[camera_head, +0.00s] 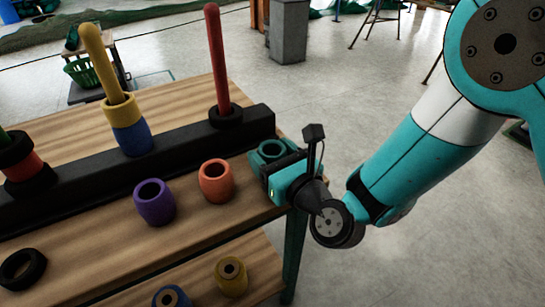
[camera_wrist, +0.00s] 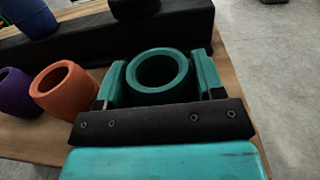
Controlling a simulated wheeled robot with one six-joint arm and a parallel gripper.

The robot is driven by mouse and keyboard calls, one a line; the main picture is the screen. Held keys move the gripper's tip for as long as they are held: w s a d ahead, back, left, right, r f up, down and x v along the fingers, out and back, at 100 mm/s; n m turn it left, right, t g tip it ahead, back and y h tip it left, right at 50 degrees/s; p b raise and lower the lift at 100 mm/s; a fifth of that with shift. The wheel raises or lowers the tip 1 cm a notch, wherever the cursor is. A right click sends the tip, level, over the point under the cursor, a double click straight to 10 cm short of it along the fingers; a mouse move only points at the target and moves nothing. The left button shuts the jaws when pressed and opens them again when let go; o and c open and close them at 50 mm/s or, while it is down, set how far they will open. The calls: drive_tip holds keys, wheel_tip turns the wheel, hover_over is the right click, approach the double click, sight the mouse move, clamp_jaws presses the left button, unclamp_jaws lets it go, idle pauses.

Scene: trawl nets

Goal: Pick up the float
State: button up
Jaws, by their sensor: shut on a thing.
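A teal hollow float (camera_head: 271,158) is between the jaws of my gripper (camera_head: 273,165) at the right end of the table. In the wrist view the same float (camera_wrist: 160,91) stands upright with its round opening up. The two teal fingers of my gripper (camera_wrist: 160,76) press on its left and right sides. Its lower part is hidden by the gripper, so I cannot tell whether it touches the table. An orange float (camera_head: 216,181) and a purple float (camera_head: 154,202) stand on the table to its left.
A black beam (camera_head: 75,187) with upright pegs runs behind. The red peg (camera_head: 215,60) has a black ring at its foot; the yellow peg (camera_head: 93,45) carries yellow and blue floats. A yellow float (camera_head: 231,277) sits on the lower shelf. Open floor lies right.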

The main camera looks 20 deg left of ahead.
drive_tip(key=shift+r, duration=0.15)
wheel_tip(320, 180, up, 20)
drive_tip(key=p, duration=2)
